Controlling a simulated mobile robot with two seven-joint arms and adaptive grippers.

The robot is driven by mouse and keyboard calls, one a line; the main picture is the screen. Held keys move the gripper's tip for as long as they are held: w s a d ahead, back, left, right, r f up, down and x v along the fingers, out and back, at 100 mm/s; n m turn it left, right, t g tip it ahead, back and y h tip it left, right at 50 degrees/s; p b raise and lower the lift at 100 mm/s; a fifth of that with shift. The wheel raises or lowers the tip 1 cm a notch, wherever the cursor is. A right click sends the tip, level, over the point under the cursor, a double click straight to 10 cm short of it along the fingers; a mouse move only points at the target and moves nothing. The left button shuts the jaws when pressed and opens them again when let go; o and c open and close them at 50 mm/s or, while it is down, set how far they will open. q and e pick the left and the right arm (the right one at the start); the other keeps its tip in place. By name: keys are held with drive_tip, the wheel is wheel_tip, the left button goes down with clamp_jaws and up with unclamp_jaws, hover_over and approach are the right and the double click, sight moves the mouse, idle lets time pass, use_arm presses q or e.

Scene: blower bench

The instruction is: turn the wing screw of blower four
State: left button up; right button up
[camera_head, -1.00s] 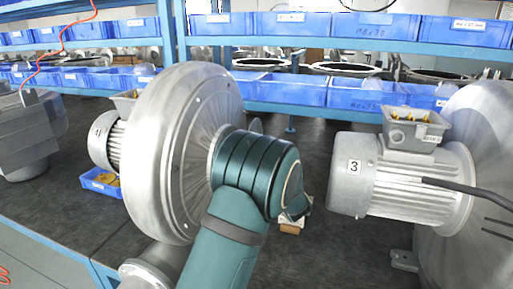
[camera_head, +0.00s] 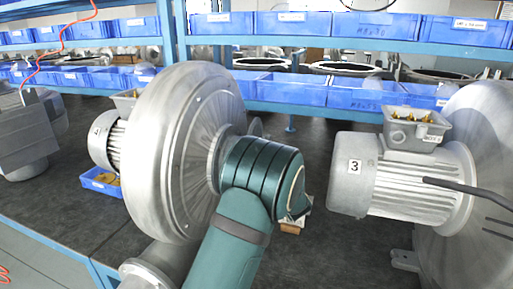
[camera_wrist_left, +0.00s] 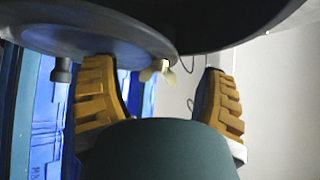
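Blower four (camera_head: 178,135) is the large silver round housing left of centre in the head view, with a motor marked 4 (camera_head: 97,130) behind it. A teal arm (camera_head: 235,235), mine, crosses in front of it and hides its right side. My left gripper (camera_wrist_left: 156,66) shows in the left wrist view, its two yellow ribbed fingers wide apart below the metal flange. The small pale wing screw (camera_wrist_left: 157,72) hangs under the flange edge, between the finger lines and nearer the left finger, apart from both. The head view hides the left gripper. My right gripper is not in view.
Blower three's motor (camera_head: 400,180) stands to the right on the dark bench (camera_head: 310,250). A bolt (camera_wrist_left: 61,70) sits beside the left finger. A small blue bin (camera_head: 98,182) lies left of blower four. Shelves with blue bins (camera_head: 300,90) run behind.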

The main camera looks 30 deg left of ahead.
use_arm(q)
drive_tip(key=shift+d, duration=0.15)
drive_tip(key=v, duration=1.2)
idle(0.3)
